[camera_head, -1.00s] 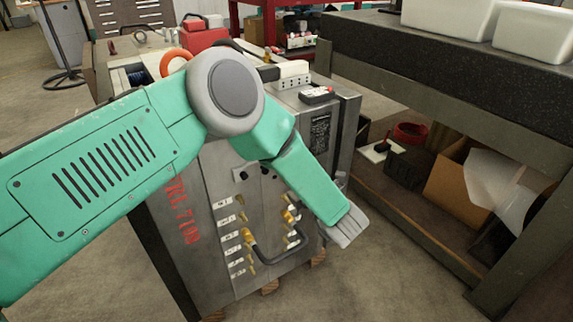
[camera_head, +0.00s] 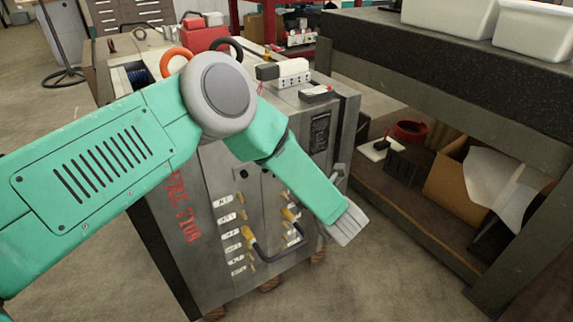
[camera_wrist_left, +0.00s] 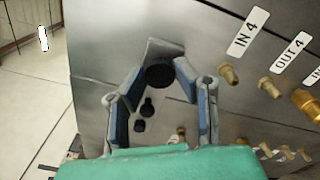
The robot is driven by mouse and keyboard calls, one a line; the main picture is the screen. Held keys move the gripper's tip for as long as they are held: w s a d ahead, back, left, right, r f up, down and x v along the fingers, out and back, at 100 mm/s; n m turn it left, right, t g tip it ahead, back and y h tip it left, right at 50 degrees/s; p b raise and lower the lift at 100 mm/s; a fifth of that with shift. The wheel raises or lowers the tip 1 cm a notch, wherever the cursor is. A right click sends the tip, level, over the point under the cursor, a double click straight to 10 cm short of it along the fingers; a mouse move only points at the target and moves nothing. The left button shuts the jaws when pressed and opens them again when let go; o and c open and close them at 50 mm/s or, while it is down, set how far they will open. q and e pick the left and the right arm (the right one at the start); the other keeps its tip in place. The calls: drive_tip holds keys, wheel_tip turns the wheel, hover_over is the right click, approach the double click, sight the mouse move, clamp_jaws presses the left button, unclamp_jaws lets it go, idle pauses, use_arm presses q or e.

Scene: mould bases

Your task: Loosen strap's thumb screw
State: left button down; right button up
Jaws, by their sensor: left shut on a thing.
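The thumb screw (camera_wrist_left: 160,76) is a round black knob on a grey metal strap (camera_wrist_left: 164,48), seen in the left wrist view against the steel face of the mould base. My left gripper (camera_wrist_left: 158,78) has its blue-padded fingers on both sides of the knob, with the fingertips closed on it. Two black keyhole-like openings (camera_wrist_left: 147,106) show between the fingers. My right gripper is out of view.
Brass fittings (camera_wrist_left: 271,88) with IN and OUT labels stick out beside the gripper, and a dark hose (camera_head: 265,252) loops between fittings. A bench (camera_head: 450,55) with a laden lower shelf stands to the right. Bare floor lies between it and the mould base.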

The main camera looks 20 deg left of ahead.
use_arm(q)
drive_tip(key=c, duration=1.5)
unclamp_jaws()
drive_tip(key=shift+a+f, duration=0.1)
drive_tip(key=shift+f, duration=0.1)
drive_tip(key=shift+c, duration=0.2)
drive_tip(key=shift+w, duration=0.1)
drive_tip(key=v, duration=1.2)
drive_tip(key=shift+a+f, duration=0.1)
drive_tip(key=shift+f, duration=0.05)
